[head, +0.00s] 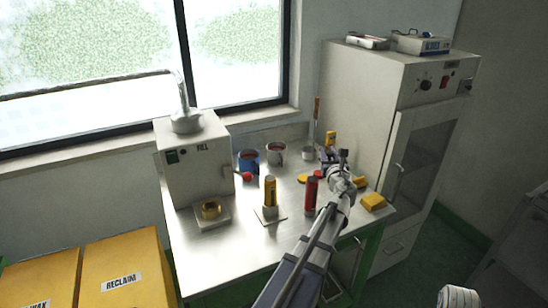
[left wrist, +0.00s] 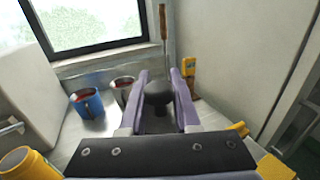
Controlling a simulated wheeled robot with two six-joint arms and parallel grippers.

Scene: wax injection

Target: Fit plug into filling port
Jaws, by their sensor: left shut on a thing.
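My left gripper (head: 329,158) is over the right back part of the metal table, with its purple fingers shut on a dark plug. In the left wrist view, the plug (left wrist: 158,93) is a black rounded knob between the two purple fingers (left wrist: 160,80). In the head view I cannot make the plug out clearly. The white box (head: 180,185) marked FILL stands at the table's left end, well apart from the gripper, with a metal funnel-like piece (head: 186,121) on top. The filling port's opening cannot be made out. My right gripper does not show.
A blue mug (head: 248,160) and a grey mug (head: 277,154) stand at the back. A yellow cylinder (head: 269,191) on a small plate and a red cylinder (head: 311,190) stand between box and arm. Yellow blocks (head: 373,202) lie right. A tall cabinet (head: 415,150) bounds the right side.

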